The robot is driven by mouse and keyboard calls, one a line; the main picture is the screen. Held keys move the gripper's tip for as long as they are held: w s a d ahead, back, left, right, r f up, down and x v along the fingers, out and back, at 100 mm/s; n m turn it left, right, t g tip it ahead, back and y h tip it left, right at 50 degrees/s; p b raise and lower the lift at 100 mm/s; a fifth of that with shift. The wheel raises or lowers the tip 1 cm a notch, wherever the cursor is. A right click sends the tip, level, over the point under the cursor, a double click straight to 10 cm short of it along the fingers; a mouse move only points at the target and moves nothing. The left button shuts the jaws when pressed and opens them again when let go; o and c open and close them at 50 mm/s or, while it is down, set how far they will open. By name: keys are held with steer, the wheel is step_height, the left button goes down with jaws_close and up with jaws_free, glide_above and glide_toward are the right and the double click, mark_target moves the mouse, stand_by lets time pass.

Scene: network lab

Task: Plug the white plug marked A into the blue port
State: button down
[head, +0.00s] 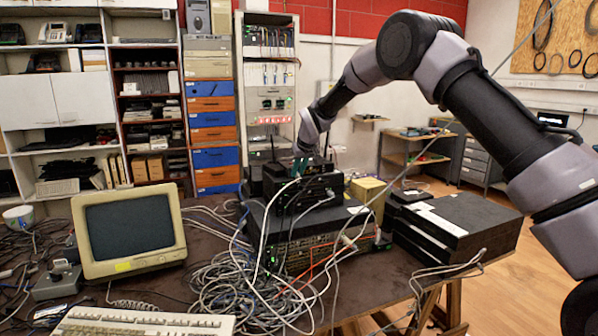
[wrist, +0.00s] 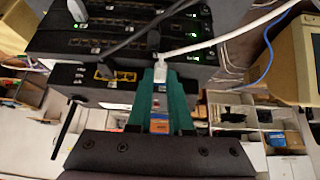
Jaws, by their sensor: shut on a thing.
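My gripper (wrist: 160,80) has teal fingers and is shut on a white plug (wrist: 159,72). A white cable runs from this plug to the upper right in the wrist view. No letter on the plug can be read. In the head view my gripper (head: 309,168) is over the black router stack, and the plug is too small to make out. In the wrist view a dark router (wrist: 72,77) with a row of yellow ports (wrist: 114,75) lies just left of the fingertips. I cannot clearly make out the blue port beside the yellow ones.
Stacked switches (wrist: 110,42) with lit green lights lie beyond the router in the wrist view. A dark cable crosses close to the fingertips. In the head view tangled grey cables (head: 235,285) cover the table, with a beige monitor (head: 128,232) left and black boxes (head: 458,225) right.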

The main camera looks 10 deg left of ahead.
steer(key=c, duration=0.8)
jaws_free()
steer(key=shift+o, duration=0.2)
steer(key=v, duration=1.1)
steer(key=s+d+r+m, duration=0.2)
steer(key=s+d+r, duration=0.25)
steer(key=d, duration=0.45)
steer(key=s+d+r+m+h, duration=0.1)
steer(key=s+d+r+m, duration=0.15)
steer(key=d+r, duration=0.5)
steer(key=s+d+r+m, duration=0.1)
steer(key=s+d+r, duration=0.3)
steer(key=d, duration=0.7)
steer(key=s+d+f+m, duration=0.1)
steer(key=s+d, duration=0.4)
steer(key=s, duration=0.3)
steer(key=s+d+m+t, duration=0.1)
steer(key=s+d+m, duration=0.1)
steer(key=s+d, duration=0.3)
steer(key=s+d+f+m, duration=0.1)
steer(key=s+d, duration=0.4)
steer(key=s, duration=0.7)
steer(key=shift+f+m+t+h, duration=0.3)
steer(key=shift+m+h, duration=0.1)
steer(key=shift+m, duration=0.35)
